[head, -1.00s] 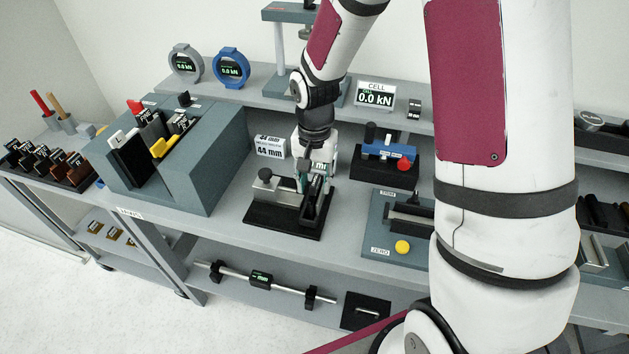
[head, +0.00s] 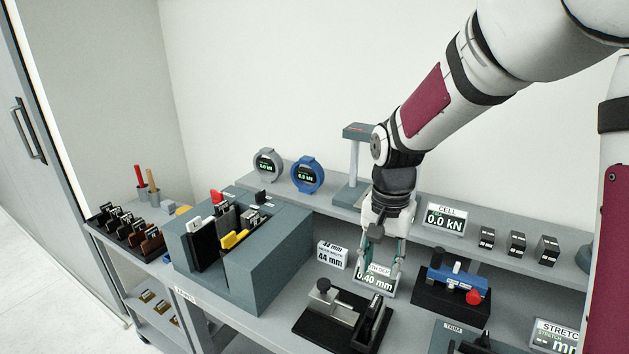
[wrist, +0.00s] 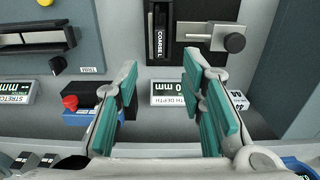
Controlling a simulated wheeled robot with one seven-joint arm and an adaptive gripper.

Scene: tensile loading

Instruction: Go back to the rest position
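My gripper (head: 382,250) is raised over the bench, behind the black fixture (head: 327,331) in the head view. Its two teal-padded fingers are spread apart in the wrist view (wrist: 160,75), with nothing between them. A dark piece labelled COARSE L (wrist: 158,32) sits in the fixture, beside the metal clamp knob (wrist: 234,42). The fingers are clear of it. The depth display (head: 376,281) reads 0.40 mm and is partly hidden behind my gripper.
A grey block with tool slots (head: 265,270) stands left of my gripper. A blue device with a red knob (head: 455,285) stands to the right. A post stand (head: 357,165), two dial gauges and the cell display (head: 444,217) line the raised rear shelf.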

